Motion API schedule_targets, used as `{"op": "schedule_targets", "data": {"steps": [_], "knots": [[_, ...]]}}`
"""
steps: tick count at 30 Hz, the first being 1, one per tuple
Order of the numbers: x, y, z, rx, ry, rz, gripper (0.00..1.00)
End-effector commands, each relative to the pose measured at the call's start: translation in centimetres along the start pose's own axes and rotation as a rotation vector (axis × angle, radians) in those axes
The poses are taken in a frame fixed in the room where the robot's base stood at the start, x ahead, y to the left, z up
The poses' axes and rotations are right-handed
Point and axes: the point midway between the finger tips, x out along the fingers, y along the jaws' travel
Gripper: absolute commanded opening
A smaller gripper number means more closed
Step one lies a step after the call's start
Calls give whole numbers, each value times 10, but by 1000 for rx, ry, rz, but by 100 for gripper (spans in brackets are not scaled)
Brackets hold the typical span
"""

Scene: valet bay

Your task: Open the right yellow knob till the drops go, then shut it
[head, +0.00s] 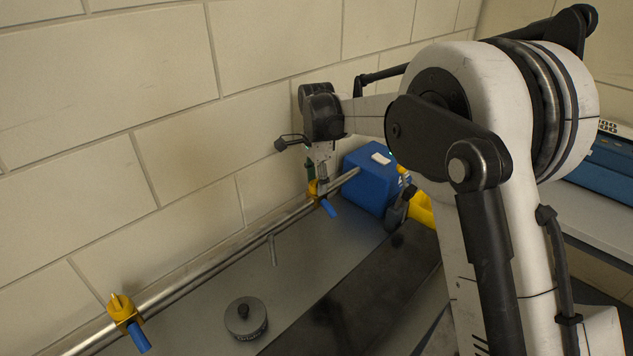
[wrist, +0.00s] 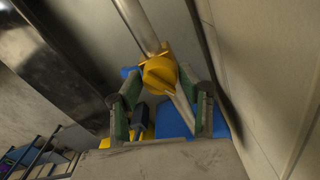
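The right yellow knob (head: 314,188) sits on the metal pipe (head: 205,258) along the wall, with a blue lever (head: 328,208) below it. My gripper (head: 319,178) is over this knob. In the wrist view the yellow knob (wrist: 160,73) lies between the tips of my open fingers (wrist: 158,78), which have green inner pads. I cannot tell whether either tip touches it. The left yellow knob (head: 122,308), with its own blue lever (head: 140,338), is at the lower left. A short thin spout (head: 272,250) hangs from the pipe between the knobs. I see no drops.
A blue box (head: 368,185) stands right behind the right knob, with a yellow object (head: 420,209) beside it. A round dark pot (head: 246,318) sits on the grey counter below the pipe. The wall (head: 100,80) runs close along the pipe.

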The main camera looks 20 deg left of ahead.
Motion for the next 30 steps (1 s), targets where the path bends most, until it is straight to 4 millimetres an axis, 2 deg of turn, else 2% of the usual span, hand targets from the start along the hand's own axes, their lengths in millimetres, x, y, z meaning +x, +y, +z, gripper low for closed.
{"op": "schedule_targets", "data": {"steps": [1, 6, 17, 30], "knots": [[0, 0, 0, 0, 0, 0, 30], [0, 0, 0, 0, 0, 0, 7], [1, 0, 0, -58, 0, 0, 7], [2, 0, 0, -403, 0, 0, 7]]}}
